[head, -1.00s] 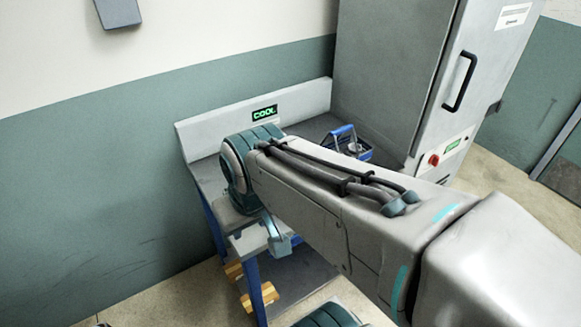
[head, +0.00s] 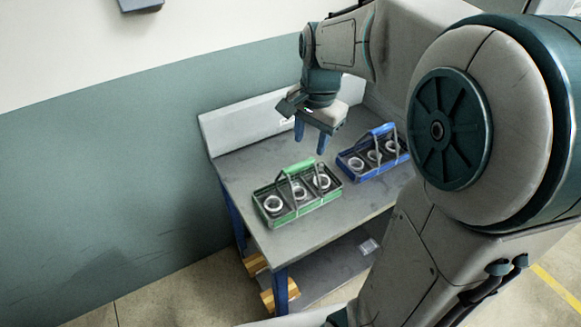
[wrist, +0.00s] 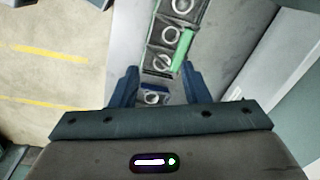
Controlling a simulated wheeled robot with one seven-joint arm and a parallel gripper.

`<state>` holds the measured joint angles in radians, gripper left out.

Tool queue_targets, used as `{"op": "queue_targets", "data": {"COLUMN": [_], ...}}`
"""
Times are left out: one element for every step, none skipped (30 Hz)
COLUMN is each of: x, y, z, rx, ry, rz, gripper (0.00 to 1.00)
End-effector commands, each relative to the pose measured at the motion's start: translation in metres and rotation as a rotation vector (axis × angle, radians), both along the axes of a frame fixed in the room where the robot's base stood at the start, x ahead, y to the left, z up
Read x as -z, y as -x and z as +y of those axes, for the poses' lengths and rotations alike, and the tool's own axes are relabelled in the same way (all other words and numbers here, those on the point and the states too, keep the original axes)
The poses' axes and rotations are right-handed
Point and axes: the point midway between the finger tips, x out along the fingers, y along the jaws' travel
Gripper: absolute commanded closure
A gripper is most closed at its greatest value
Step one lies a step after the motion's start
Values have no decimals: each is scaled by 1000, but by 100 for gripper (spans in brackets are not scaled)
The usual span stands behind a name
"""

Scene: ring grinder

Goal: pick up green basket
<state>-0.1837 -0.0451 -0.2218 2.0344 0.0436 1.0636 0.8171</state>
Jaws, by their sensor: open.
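The green basket (head: 297,195) stands upright on the grey table in the head view, with a handle over it and white rings in its compartments. In the wrist view the green basket (wrist: 172,40) lies beyond the fingertips, partly cut off by the top edge. My gripper (head: 312,143) is above the table, over the back part, higher than the green basket and apart from it. It points down. In the wrist view my gripper (wrist: 157,75) shows its two blue fingers spread, with nothing held between them.
A blue basket (head: 373,157) with rings stands to the right of the green one on the table (head: 245,190). A low back panel (head: 240,125) runs along the table's wall side. Clear tabletop lies around the green basket. A lower shelf (head: 330,265) is below.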

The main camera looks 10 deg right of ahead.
Motion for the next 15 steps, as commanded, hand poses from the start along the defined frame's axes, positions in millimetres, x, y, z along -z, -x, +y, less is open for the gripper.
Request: {"op": "queue_targets", "data": {"x": [4, 6, 8, 11, 12, 14, 16, 16, 18, 19, 20, 23, 26, 30, 36], "y": [-15, -23, -32, -37, -43, -49, -53, -56, -59, -61, -62, -64, -64, -64, -64], "z": [1, 1, 1, 1, 2, 2, 2, 2, 3, 3, 3, 4, 4, 4, 4], "rx": [69, 114, 168, 205, 238, 277, 301, 323, 346, 358, 369, 377, 381, 384, 385], "ry": [2, 3, 6, 9, 12, 15, 18, 21, 23, 25, 27, 28, 29, 28, 29], "rz": [25, 38, 51, 61, 69, 78, 83, 86, 91, 94, 96, 98, 100, 102, 102], "gripper": [58, 58, 58, 58, 58, 58, 58, 58, 58, 58, 58, 58, 58, 58, 58]}}
